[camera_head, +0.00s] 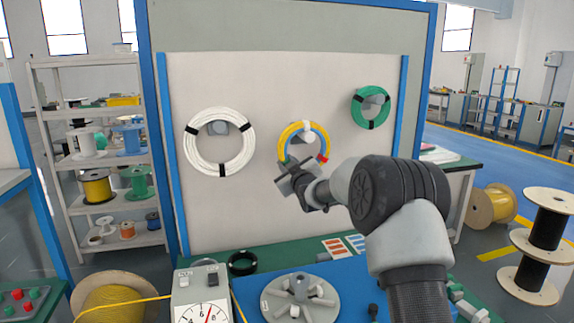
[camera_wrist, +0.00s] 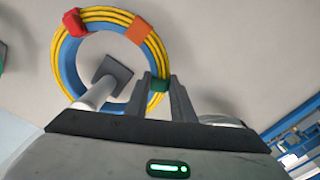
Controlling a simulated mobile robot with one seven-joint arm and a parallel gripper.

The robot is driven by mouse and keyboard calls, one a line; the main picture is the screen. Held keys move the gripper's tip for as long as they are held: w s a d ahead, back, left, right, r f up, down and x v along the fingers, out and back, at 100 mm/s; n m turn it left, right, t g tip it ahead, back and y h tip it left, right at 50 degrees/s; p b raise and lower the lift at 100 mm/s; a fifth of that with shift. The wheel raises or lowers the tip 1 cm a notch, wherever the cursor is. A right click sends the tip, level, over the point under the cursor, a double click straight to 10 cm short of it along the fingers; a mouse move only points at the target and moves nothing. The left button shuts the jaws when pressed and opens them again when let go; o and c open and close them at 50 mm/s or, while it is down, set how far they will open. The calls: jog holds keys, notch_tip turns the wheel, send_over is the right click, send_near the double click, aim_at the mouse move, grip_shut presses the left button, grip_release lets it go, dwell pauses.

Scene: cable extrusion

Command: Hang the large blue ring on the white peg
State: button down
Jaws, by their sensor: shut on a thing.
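The large ring (camera_head: 325,143) has a blue inner side and yellow cable wound around its outside. It also shows in the wrist view (camera_wrist: 68,70), with red, orange and green bands. My gripper (camera_head: 289,166) is shut on the ring at its green band, at the ring's lower left in the head view; its fingers (camera_wrist: 164,92) show in the wrist view. The white peg (camera_head: 308,128) stands out from the panel, its tip in front of the ring's top. In the wrist view the peg (camera_wrist: 97,94) crosses in front of the ring, its dark base inside the opening. The ring appears to be around the peg; contact is unclear.
A white coil (camera_head: 190,146) hangs left and a green coil (camera_head: 359,108) hangs upper right on the pale panel (camera_head: 250,85). Below are a grey round fixture (camera_head: 275,307) and a dial box (camera_head: 190,294).

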jog(key=shift+r, duration=0.1)
jog(key=c, duration=1.4)
grip_release()
jog(key=shift+c, duration=0.2)
jog(key=shift+f, duration=0.2)
jog(key=s+d+b, duration=0.2)
jog(key=s+b, duration=0.4)
jog(key=s, duration=0.3)
jog(key=shift+s, duration=0.4)
jog(key=shift+r, duration=0.1)
